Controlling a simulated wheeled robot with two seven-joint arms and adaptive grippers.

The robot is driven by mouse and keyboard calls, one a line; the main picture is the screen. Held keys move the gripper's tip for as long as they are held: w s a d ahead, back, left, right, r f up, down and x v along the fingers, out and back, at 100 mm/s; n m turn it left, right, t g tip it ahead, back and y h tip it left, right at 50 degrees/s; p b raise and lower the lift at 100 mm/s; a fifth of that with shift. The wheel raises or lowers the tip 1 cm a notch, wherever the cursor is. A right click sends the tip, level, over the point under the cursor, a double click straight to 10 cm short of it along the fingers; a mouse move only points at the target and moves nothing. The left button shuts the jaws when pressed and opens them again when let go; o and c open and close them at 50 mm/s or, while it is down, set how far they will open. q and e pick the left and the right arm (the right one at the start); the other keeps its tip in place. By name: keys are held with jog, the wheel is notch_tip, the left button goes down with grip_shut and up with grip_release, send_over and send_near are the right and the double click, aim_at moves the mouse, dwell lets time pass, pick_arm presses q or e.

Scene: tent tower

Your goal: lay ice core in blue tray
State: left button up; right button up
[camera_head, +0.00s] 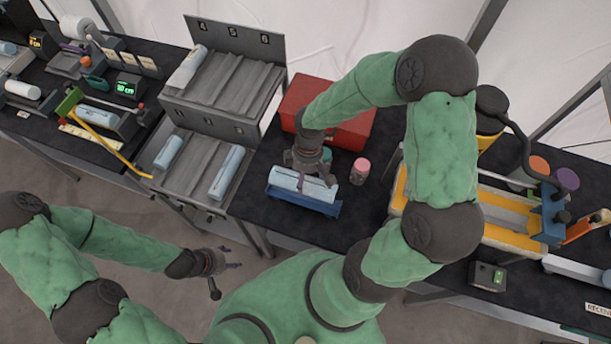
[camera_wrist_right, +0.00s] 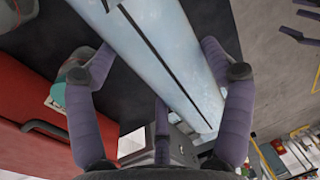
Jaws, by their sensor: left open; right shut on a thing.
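A pale blue-white ice core (camera_head: 290,178) is in the grasp of my right gripper (camera_head: 308,178), lying lengthwise along the blue tray (camera_head: 318,208). From this angle I cannot tell whether it touches the tray or is held just above it. In the right wrist view the core (camera_wrist_right: 165,50), with a dark line along it, runs between the fingers of my right gripper (camera_wrist_right: 158,60). The tray is not discernible there. My left gripper (camera_head: 226,266) is open and empty, over the floor in front of the tables.
A red box (camera_head: 345,135) stands behind the tray; a pink-lidded jar (camera_head: 360,170) stands to its right. A grey rack (camera_head: 225,85) with several slots holds other cores at left. A yellow-edged bench device (camera_head: 510,215) is at right. Dark tabletop (camera_head: 265,160) left of the tray is clear.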

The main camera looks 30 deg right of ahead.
jog(key=shift+f+b, duration=3)
jog(key=shift+f, duration=0.95)
jog(key=shift+f, duration=0.25)
jog(key=o, duration=1.6)
jog(key=r, duration=0.4)
jog(key=w+d+r, duration=0.1)
jog(key=r, duration=0.7)
jog(key=shift+w+d, duration=0.15)
jog(key=shift+d, duration=0.1)
jog(key=shift+f, duration=0.1)
